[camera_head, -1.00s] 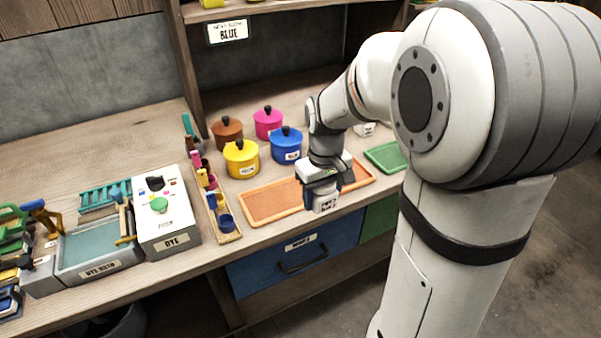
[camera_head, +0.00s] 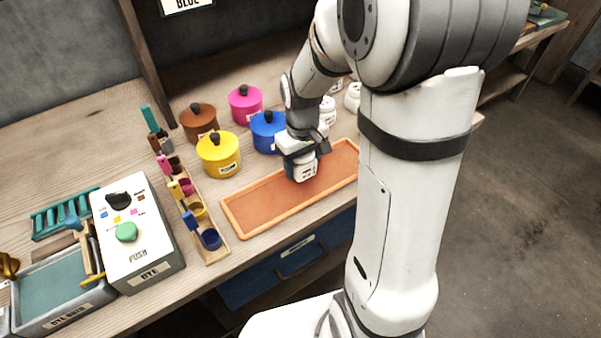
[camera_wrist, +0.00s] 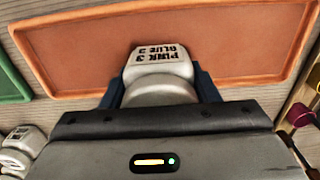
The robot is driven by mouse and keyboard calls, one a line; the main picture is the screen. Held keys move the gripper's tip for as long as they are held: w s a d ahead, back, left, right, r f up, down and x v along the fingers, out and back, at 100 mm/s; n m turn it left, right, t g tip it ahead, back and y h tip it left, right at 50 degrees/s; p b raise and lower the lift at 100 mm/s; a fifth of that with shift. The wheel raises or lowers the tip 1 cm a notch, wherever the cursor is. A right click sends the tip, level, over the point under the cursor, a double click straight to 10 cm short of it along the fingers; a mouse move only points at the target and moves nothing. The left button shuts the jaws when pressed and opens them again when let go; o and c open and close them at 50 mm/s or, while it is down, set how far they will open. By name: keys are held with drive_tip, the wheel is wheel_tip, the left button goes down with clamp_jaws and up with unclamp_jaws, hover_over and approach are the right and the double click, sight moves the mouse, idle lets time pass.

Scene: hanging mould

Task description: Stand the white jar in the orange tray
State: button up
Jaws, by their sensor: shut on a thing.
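The white jar (camera_head: 305,172) is held low at the middle of the orange tray (camera_head: 247,208). My gripper (camera_head: 300,160) is shut on it from above. The jar looks about upright. I cannot tell whether its base touches the tray floor. The visible tray floor is otherwise empty.
Yellow (camera_head: 219,153), blue (camera_head: 267,131), pink (camera_head: 245,104) and brown (camera_head: 198,121) lidded pots stand behind the tray. A rack of coloured cups (camera_head: 210,238) lies left of it. Other white jars (camera_head: 327,110) stand at the back right. A green tray (camera_wrist: 12,80) shows in the wrist view.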

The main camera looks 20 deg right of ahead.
sight(301, 175)
drive_tip(key=shift+s+a+f, duration=0.1)
drive_tip(key=shift+s+f, duration=0.05)
drive_tip(key=shift+f, duration=1.7)
drive_tip(key=shift+f+b, duration=0.25)
drive_tip(key=shift+b, duration=0.05)
drive_tip(key=o, duration=1.1)
drive_tip(key=shift+r, duration=0.1)
